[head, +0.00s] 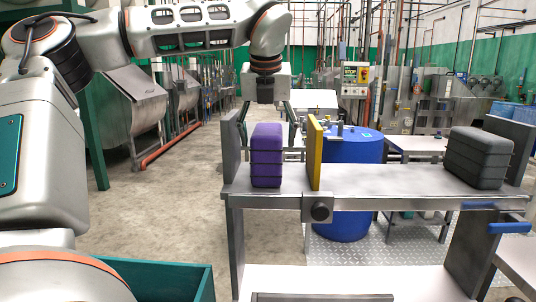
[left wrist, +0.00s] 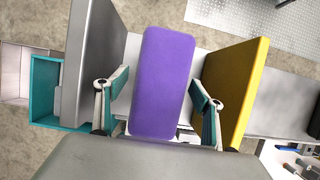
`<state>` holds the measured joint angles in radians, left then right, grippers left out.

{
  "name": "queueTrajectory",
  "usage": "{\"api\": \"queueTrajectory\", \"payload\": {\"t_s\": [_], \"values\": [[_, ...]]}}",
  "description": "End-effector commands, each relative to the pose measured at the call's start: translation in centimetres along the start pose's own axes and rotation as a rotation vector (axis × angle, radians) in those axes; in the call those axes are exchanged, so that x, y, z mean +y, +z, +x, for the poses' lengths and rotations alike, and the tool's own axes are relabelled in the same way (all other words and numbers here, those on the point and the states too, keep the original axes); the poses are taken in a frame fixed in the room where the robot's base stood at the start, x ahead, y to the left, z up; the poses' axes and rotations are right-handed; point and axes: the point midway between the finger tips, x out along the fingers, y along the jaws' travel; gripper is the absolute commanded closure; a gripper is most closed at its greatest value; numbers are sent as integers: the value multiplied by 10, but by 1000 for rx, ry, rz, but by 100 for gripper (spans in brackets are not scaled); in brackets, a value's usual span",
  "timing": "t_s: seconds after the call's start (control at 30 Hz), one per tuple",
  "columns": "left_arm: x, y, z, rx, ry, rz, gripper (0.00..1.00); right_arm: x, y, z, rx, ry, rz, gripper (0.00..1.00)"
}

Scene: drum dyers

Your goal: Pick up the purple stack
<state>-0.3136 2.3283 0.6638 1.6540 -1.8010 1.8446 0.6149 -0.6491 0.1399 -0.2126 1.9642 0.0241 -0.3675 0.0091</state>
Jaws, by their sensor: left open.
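The purple stack (head: 267,156) stands upright on the left end of the metal bench, between a grey end plate (head: 231,146) and a yellow divider (head: 315,152). My left gripper (head: 267,116) is open above and behind the stack, pointing down. In the left wrist view the purple stack (left wrist: 161,82) lies between the two open fingers (left wrist: 160,95), one on each side, with gaps and no visible contact. The yellow divider (left wrist: 233,90) is close beside the right finger there, and the grey plate (left wrist: 92,60) is beside the left one. My right gripper is not in view.
A dark grey stack (head: 478,153) stands at the right end of the bench (head: 390,181). A blue drum (head: 345,212) is behind the bench. A teal bin (head: 165,279) is at the lower left. The bench top between divider and grey stack is clear.

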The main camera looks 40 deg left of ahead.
Motion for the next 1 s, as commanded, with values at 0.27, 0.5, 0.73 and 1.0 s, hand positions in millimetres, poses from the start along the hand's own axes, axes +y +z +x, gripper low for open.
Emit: {"api": "queueTrajectory", "payload": {"t_s": [0.27, 0.5, 0.73, 1.0], "values": [[0, 0, 1, -1, 0, 0, 32, -1, 4, 1, -4, -1, 0, 60], [0, 0, 1, -1, 0, 0, 48, -1, 4, 1, -5, -1, 0, 60], [0, 0, 1, -2, -1, 0, 82, -1, 4, 1, -5, -1, 0, 60], [0, 0, 0, -1, -1, 0, 82, 0, 2, 1, -3, 0, 0, 60]]}}
